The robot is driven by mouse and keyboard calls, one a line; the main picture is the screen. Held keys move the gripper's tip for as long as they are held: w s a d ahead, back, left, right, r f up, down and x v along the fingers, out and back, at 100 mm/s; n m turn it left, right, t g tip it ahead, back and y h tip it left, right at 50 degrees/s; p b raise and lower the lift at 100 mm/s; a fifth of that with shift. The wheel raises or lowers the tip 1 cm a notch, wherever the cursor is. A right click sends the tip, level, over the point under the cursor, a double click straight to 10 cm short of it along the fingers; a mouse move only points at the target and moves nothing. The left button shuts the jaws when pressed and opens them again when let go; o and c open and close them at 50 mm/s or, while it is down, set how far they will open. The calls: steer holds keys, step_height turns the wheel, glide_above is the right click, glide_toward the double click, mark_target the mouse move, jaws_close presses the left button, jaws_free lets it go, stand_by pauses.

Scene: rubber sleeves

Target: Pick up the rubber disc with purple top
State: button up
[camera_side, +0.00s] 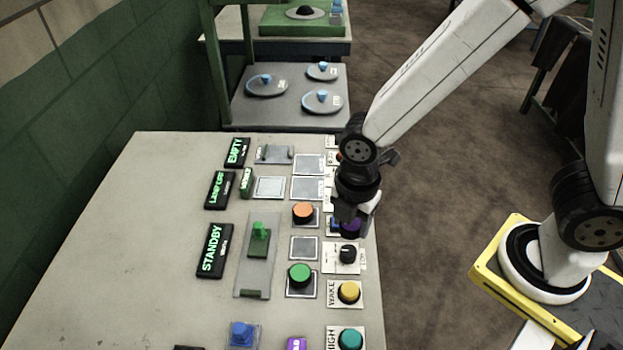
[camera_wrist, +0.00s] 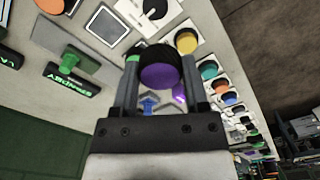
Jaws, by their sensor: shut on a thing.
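The rubber disc with purple top (camera_wrist: 159,77) is a short black cylinder with a purple face. In the wrist view it sits between the two fingers of my gripper (camera_wrist: 160,88), which are shut on its sides. In the side view the disc (camera_side: 351,227) shows partly under my gripper (camera_side: 352,212), near the right edge of the bench, just above the black knob. My gripper hides much of it there. I cannot tell whether it touches the panel below.
The bench (camera_side: 110,240) carries an orange button (camera_side: 303,211), a green button (camera_side: 300,274), a yellow button (camera_side: 349,292), a black knob (camera_side: 347,254) and a green lever (camera_side: 260,232). Lit signs, including STANDBY (camera_side: 214,250), stand left of them. The bench's left side is bare.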

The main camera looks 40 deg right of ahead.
steer(key=shift+s+d+r, duration=0.2)
steer(key=shift+s+r, duration=0.05)
steer(key=shift+s, duration=0.35)
steer(key=shift+s+d+r, duration=0.2)
steer(key=shift+s+r, duration=0.1)
steer(key=shift+s, duration=0.25)
steer(key=shift+s+d+r, duration=0.2)
steer(key=shift+s+r, duration=0.05)
steer(key=shift+s, duration=0.35)
steer(key=shift+w, duration=0.15)
